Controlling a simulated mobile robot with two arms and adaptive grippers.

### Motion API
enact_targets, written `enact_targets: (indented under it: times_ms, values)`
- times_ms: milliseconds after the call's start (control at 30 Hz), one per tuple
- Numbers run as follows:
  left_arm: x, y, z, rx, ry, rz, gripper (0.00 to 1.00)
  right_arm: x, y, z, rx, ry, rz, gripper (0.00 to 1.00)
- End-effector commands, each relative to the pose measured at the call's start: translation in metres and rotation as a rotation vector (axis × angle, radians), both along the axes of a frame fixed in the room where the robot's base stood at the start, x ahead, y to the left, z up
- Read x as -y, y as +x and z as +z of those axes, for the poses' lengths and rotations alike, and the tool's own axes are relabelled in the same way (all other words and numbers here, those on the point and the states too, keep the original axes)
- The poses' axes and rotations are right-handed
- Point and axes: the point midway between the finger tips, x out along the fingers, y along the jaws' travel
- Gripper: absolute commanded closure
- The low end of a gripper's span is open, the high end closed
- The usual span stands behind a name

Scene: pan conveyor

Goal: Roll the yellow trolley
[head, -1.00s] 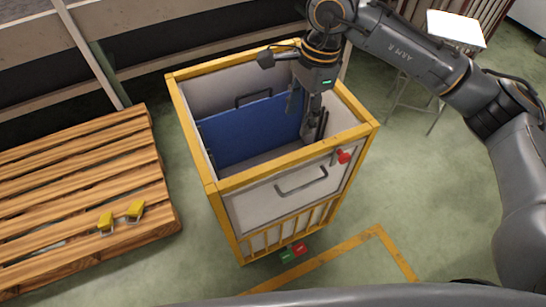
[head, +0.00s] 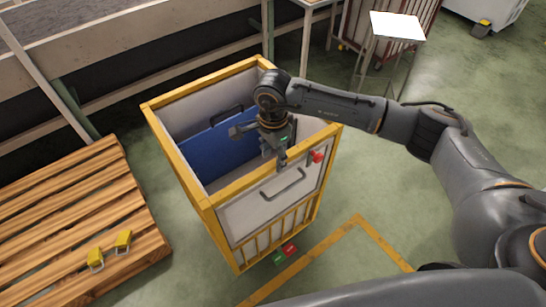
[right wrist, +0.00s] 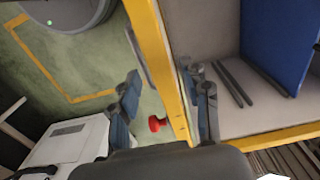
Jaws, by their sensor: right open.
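The yellow trolley (head: 232,190) stands upright on the green floor, a yellow frame with pale panels and an open top. Its front has a dark handle (head: 283,191) and a red knob (head: 317,157); green and red pedals (head: 285,254) sit at its foot. A blue panel (head: 220,147) is inside. My right gripper (head: 275,157) is open at the trolley's front rim. In the right wrist view the yellow rim (right wrist: 155,50) passes between the open fingers (right wrist: 165,98), one inside and one outside. Contact cannot be told. My left gripper is not in view.
A wooden pallet (head: 75,215) with two small yellow objects (head: 123,241) lies left of the trolley. A workbench (head: 130,45) runs behind. A stand with a white top (head: 397,26) is at the back right. A yellow floor line (head: 320,248) runs in front; the floor around it is clear.

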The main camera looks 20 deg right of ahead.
Motion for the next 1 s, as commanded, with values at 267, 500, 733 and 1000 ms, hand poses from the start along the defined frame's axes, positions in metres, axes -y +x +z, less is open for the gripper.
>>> enact_targets:
  times_ms: [267, 500, 733, 1000]
  values:
    - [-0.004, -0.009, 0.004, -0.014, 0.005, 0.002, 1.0, 0.0, 0.0, -0.021, 0.0, 0.001, -0.001, 0.53]
    - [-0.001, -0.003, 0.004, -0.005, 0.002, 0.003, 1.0, 0.0, 0.0, -0.021, 0.001, 0.001, 0.0, 0.53]
    - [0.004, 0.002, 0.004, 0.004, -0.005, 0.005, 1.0, 0.0, 0.0, -0.021, 0.001, 0.001, -0.001, 0.98]
    - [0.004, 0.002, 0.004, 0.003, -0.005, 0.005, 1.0, 0.0, 0.0, -0.021, 0.001, 0.001, -0.001, 1.0]
